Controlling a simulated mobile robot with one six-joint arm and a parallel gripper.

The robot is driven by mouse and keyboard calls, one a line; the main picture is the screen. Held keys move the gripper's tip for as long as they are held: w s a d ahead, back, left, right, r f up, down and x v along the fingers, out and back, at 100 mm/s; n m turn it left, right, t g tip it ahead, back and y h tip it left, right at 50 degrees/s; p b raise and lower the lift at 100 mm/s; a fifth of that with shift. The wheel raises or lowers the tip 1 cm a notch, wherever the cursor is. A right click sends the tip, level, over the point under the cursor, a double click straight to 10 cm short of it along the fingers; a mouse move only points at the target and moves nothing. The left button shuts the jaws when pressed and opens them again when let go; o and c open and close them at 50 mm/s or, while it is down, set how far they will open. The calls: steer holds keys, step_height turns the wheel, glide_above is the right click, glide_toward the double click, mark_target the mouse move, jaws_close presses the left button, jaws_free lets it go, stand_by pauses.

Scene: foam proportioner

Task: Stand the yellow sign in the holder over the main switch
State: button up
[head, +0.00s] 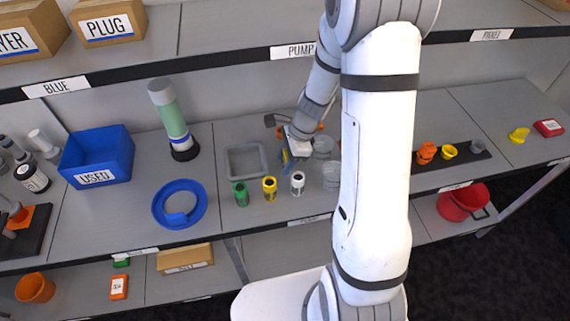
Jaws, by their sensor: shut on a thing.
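My gripper (287,155) is over the middle of the worktop, below the PUMP label, at the far end of my white arm. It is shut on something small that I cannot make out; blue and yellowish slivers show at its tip. My arm and wrist hide much of this spot. I cannot pick out a yellow sign with certainty. A small yellow piece (519,134) lies at the far right, beside a red block (548,128), under the PANEL label (491,35). I cannot tell a sign holder or the main switch there.
Green (240,194), yellow (269,189) and white (297,183) small containers stand in front of a grey tray (246,161). A blue ring (180,205), a green-grey cylinder (170,118) and a blue USED bin (97,158) are left. Orange and yellow cups (427,152) sit right of my arm.

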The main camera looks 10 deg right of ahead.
steer(key=shift+f, duration=0.15)
steer(key=shift+f, duration=0.1)
steer(key=o, duration=1)
steer(key=shift+o, duration=0.2)
